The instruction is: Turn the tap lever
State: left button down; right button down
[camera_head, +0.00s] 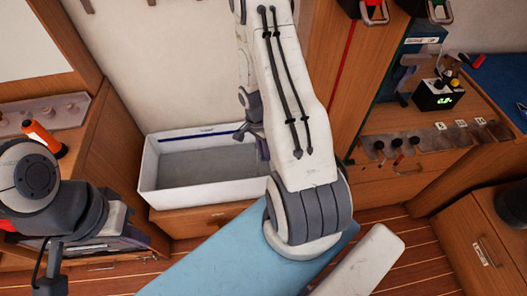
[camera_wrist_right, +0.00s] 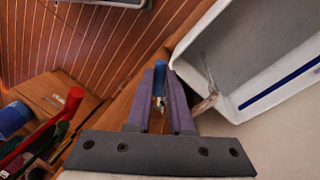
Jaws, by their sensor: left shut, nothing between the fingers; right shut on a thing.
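My right gripper (camera_wrist_right: 163,92) has its two fingers close together around a small blue-ended piece (camera_wrist_right: 160,68), which looks like the tap lever. Below the blue end a bit of bright metal shows between the fingers. In the head view my right gripper (camera_head: 240,131) is partly behind my own forearm, at the right end of the white basin (camera_head: 150,178). The tap cannot be made out there. The basin also shows in the right wrist view (camera_wrist_right: 225,22). My left gripper (camera_head: 62,240) is low at the left, apart from the basin; its fingers are hard to make out.
An orange-handled tool (camera_head: 40,135) stands at the left near my left arm. A light blue surface (camera_head: 215,262) lies in front of the basin. A small clock (camera_head: 433,96) with green digits sits on the right shelf. Open wooden floor (camera_head: 425,262) shows at the lower right.

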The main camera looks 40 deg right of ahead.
dwell(0.3)
jog(key=c, duration=0.8)
grip_release()
jog(key=shift+r, duration=0.1)
jog(key=r, duration=0.3)
jog(key=w+r, duration=0.1)
jog(key=r, duration=0.2)
jog(key=w+r, duration=0.1)
jog(key=r, duration=0.3)
jog(key=shift+b, duration=0.4)
